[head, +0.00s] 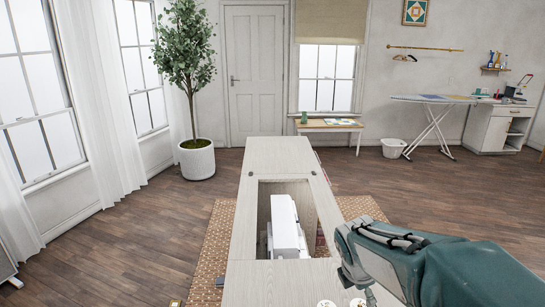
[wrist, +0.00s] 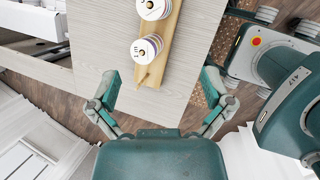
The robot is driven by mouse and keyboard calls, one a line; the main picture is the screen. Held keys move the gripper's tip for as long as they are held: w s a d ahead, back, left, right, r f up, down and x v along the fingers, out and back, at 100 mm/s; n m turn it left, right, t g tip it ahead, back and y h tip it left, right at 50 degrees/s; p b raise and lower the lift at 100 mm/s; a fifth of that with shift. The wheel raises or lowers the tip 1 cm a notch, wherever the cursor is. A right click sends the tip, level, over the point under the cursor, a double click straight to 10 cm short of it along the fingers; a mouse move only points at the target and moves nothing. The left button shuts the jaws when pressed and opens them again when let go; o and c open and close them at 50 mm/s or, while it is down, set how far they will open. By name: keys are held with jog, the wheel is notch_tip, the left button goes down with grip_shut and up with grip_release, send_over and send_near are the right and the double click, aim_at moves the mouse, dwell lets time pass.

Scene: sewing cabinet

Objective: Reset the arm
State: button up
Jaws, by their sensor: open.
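My gripper (wrist: 157,98) is open in the wrist view, its two fingers spread wide with nothing between them. It is over the near end of the pale wooden sewing cabinet (wrist: 100,45). Beyond the fingertips, a wooden rack (wrist: 167,55) holding white-topped spools (wrist: 147,47) lies on the cabinet top. In the head view my arm reaches in from the lower right, and the gripper fingers are mostly hidden by it and the frame edge. The cabinet (head: 272,150) has a rectangular opening with a white sewing machine (head: 288,225) sunk in it.
A patterned rug (head: 215,235) lies under the cabinet. A potted plant (head: 197,160), a small table (head: 330,124), a white bin (head: 393,148), an ironing board (head: 432,99) and a white cupboard (head: 490,128) stand farther back. Wooden floor is clear on both sides.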

jog(key=s+a+r+m+t+y, duration=0.1)
jog(key=s+a+r+m, duration=0.1)
jog(key=s+m, duration=0.7)
jog(key=s+a+r+m+t+y, duration=0.1)
jog(key=s+a+r+m, duration=0.2)
jog(key=s+m, duration=0.5)
jog(key=r+m, duration=0.1)
jog(key=m, duration=0.2)
jog(key=shift+s+a+r+m+y, duration=0.2)
jog(key=shift+s+m+y, duration=0.1)
jog(key=shift+s+y, duration=0.1)
